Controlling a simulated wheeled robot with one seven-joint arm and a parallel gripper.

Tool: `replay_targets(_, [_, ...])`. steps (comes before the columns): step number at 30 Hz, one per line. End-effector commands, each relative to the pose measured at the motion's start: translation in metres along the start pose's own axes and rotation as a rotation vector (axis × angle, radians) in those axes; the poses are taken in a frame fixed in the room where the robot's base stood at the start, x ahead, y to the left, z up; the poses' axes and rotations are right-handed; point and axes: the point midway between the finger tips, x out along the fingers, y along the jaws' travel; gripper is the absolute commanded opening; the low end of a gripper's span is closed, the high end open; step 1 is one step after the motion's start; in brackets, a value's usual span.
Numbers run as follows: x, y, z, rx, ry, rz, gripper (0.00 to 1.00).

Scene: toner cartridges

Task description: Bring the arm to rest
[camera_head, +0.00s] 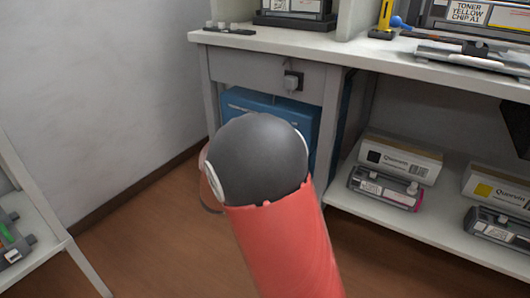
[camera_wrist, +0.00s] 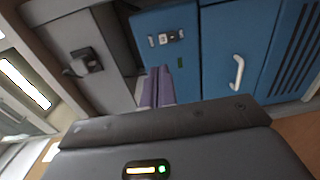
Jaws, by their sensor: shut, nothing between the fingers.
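My arm (camera_head: 280,245), with a red sleeve and a dark round joint, rises from the bottom of the head view. It stands in front of the workbench and hides my gripper in that view. In the wrist view the two purple fingers of my gripper (camera_wrist: 160,72) lie close together, shut, with nothing between them. They point toward a blue cabinet (camera_wrist: 222,50) with a white handle. Whether they touch it cannot be told.
A workbench (camera_head: 270,41) with a blue box (camera_head: 262,101) beneath stands ahead. Its lower shelf (camera_head: 375,222) holds Querium boxes (camera_head: 402,158) and cartridges (camera_head: 385,188). A pale rack (camera_head: 38,240) stands at left. Brown floor (camera_head: 140,235) is clear between.

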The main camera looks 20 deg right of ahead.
Motion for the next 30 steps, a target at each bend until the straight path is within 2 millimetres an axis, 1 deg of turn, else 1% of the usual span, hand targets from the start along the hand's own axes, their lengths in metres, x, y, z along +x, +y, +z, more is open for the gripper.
replay_targets(5, [0.0,0.001,0.002,0.002,-0.004,-0.003,0.0])
replay_targets(8, [0.0,0.009,0.018,0.019,-0.049,-0.036,0.0])
replay_targets(11, [-0.004,0.024,0.056,0.065,-0.152,-0.131,0.0])
replay_targets(12, [-0.009,0.029,0.076,0.091,-0.203,-0.188,0.0])
replay_targets(14, [-0.021,0.035,0.107,0.136,-0.277,-0.291,0.0])
replay_targets(15, [-0.031,0.038,0.126,0.171,-0.32,-0.365,0.0])
replay_targets(17, [-0.049,0.041,0.151,0.224,-0.368,-0.479,0.0])
replay_targets(18, [-0.062,0.042,0.164,0.264,-0.391,-0.556,0.0])
replay_targets(20, [-0.085,0.043,0.181,0.326,-0.411,-0.671,0.0])
replay_targets(21, [-0.101,0.044,0.189,0.371,-0.415,-0.745,0.0])
replay_targets(23, [-0.125,0.047,0.198,0.442,-0.405,-0.854,0.0])
replay_targets(24, [-0.142,0.049,0.202,0.492,-0.391,-0.922,0.0])
replay_targets(25, [-0.154,0.051,0.203,0.528,-0.374,-0.971,0.0])
replay_targets(27, [-0.181,0.057,0.205,0.613,-0.327,-1.071,0.0])
replay_targets(30, [-0.213,0.067,0.202,0.718,-0.247,-1.178,0.0])
